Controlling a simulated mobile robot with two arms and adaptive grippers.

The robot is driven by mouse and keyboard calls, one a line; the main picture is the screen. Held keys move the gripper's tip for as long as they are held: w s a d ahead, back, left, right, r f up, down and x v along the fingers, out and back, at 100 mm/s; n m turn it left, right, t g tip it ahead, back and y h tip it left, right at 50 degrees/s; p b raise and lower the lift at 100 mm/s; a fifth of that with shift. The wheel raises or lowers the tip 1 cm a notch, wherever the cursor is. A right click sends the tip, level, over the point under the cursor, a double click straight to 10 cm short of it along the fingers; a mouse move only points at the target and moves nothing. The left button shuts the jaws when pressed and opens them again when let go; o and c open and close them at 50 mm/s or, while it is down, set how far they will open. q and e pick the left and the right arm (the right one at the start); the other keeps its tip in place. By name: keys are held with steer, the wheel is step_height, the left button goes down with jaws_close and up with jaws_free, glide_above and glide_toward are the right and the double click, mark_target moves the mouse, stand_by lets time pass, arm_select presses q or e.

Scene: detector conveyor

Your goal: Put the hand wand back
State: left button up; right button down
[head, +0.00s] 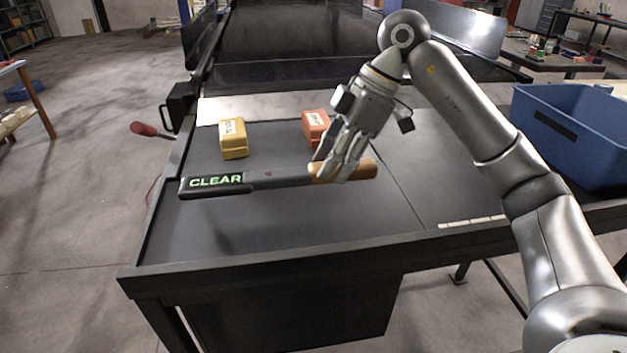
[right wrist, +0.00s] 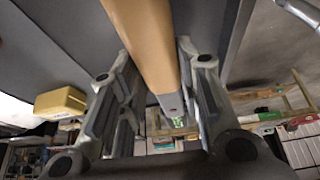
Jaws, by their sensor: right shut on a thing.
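The hand wand (head: 280,181) is a long black bar with a tan handle and a green "CLEAR" display at its left end. My right gripper (head: 336,172) is shut on the tan handle, with the wand reaching out to the left over the dark table top (head: 300,235). The wand lies nearly level across the picture; whether it touches the table is hard to tell. In the right wrist view the tan handle (right wrist: 145,40) runs between the two fingers. My left gripper is not in view.
A yellow box (head: 234,139) and an orange box (head: 315,127), partly behind my gripper, stand behind the wand. A blue bin (head: 570,135) is at the right. A black bracket (head: 178,107) and a red-ended handle (head: 143,129) stick out at the table's left side. The front table area is clear.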

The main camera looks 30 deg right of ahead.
steer(key=w+f, duration=0.1)
steer(key=w+f+p, duration=0.1)
steer(key=w+f, duration=0.2)
steer(key=f, duration=0.1)
steer(key=shift+w+a, duration=0.25)
steer(key=f+p, duration=0.2)
steer(key=shift+w+f, duration=0.3)
steer(key=shift+f, duration=0.6)
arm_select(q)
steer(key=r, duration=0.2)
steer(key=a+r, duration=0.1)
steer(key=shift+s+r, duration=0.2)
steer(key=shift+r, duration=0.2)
arm_select(e)
steer(key=shift+f, duration=0.2)
steer(key=c, duration=1.1)
jaws_free()
steer(key=shift+o, duration=0.2)
